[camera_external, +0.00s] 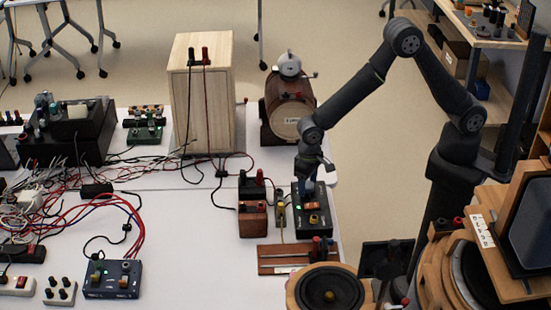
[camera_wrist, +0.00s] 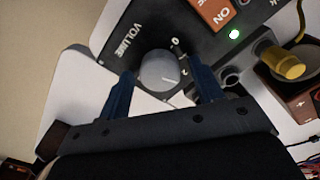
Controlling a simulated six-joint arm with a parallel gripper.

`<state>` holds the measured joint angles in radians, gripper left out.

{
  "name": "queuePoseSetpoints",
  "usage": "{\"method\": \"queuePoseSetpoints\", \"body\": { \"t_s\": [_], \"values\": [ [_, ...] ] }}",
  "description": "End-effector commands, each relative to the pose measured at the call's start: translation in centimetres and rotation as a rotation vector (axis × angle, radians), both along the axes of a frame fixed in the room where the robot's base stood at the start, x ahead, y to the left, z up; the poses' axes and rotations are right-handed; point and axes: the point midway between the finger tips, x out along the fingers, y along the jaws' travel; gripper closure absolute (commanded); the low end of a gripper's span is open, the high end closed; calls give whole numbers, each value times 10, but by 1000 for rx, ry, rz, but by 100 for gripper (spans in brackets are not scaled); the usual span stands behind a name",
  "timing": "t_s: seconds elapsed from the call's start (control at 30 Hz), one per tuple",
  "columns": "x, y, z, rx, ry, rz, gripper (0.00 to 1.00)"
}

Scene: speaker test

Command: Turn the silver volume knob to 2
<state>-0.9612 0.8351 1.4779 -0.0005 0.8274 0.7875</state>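The silver volume knob (camera_wrist: 158,70) sits on a black control box (camera_wrist: 205,45) beside the printed word VOLUME. Printed marks, one of them a 0, stand to the knob's right in the wrist view. A pale line shows on the knob's lower right side; the exact mark it faces is hard to read. My gripper (camera_wrist: 161,88) is open, with one blue finger on each side of the knob and a visible gap at both sides.
An orange ON switch (camera_wrist: 216,12), a lit green light (camera_wrist: 234,34) and a yellow plug (camera_wrist: 281,62) are close to the knob. Red and black connector boxes (camera_external: 253,222) stand left of the box. A round speaker (camera_external: 329,290) is in front.

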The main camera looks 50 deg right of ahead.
Motion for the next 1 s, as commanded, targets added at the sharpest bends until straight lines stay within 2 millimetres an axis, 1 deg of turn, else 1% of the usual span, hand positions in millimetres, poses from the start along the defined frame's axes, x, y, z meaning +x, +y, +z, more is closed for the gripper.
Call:
{"method": "queuePoseSetpoints", "body": {
  "t_s": [0.23, 0.37, 0.47, 0.8, 0.9, 1.0],
  "values": [
    [0, 0, 3, 0, 0, 0, 40],
    [0, 1, 17, 2, -1, 0, 40],
    [0, 1, 37, 3, -1, 0, 40],
    [0, 0, 121, 3, -1, 0, 40],
    [0, 1, 141, 3, -2, 0, 40],
    [0, 0, 157, 2, -2, 0, 40]
  ]
}}
